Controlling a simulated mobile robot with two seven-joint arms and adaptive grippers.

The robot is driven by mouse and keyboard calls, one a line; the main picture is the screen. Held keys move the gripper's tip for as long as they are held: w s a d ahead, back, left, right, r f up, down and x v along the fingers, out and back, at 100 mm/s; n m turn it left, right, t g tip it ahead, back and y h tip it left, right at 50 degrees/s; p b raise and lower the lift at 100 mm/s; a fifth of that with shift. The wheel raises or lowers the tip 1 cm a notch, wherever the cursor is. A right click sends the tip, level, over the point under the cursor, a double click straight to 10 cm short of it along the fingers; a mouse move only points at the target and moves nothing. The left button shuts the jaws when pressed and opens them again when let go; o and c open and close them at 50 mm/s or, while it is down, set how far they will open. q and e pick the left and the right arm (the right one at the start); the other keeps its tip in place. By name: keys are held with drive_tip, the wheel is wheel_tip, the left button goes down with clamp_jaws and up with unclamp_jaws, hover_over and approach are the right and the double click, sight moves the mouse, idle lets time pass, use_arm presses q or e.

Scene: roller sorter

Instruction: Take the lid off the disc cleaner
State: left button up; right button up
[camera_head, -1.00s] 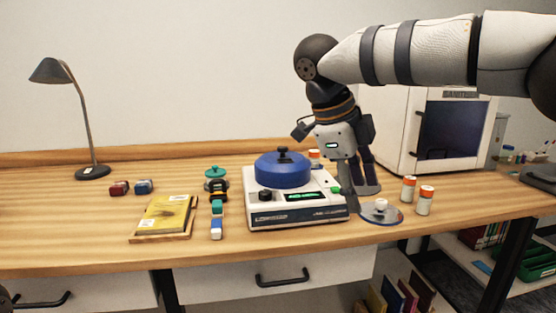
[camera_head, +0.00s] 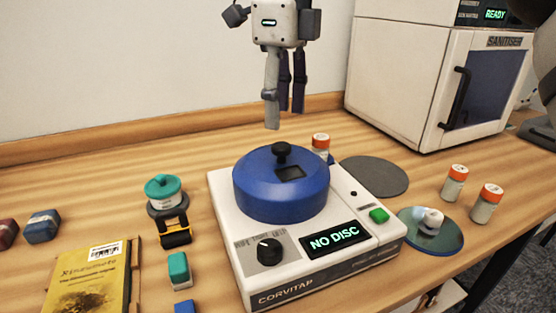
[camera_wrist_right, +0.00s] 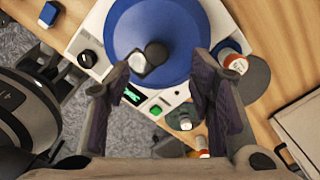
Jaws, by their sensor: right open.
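The disc cleaner (camera_head: 226,206) is a white box with a dial, a green button and a display reading "NO DISC". Its round blue lid (camera_head: 258,190) sits on top, with a black knob (camera_head: 281,150) and a small dark window. My right gripper (camera_head: 285,112) hangs fingers-down above the lid, apart from it, and is empty. In the right wrist view my right gripper (camera_wrist_right: 164,82) has its fingers spread wide, with the blue lid (camera_wrist_right: 180,28) and its black knob (camera_wrist_right: 156,52) beyond them. My left gripper is out of view.
A white sanitiser cabinet (camera_head: 400,85) stands at back right. A teal-topped item (camera_head: 163,190) and yellow book (camera_head: 90,285) are left.

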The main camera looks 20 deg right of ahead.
sight(281, 145)
drive_tip(key=f, duration=0.6)
drive_tip(key=shift+s+a+f+p, duration=0.15)
drive_tip(key=shift+s+f+p, duration=0.1)
drive_tip(key=shift+s+p, duration=0.05)
drive_tip(key=shift+w+f, duration=0.1)
drive_tip(key=shift+f, duration=0.15)
clamp_jaws()
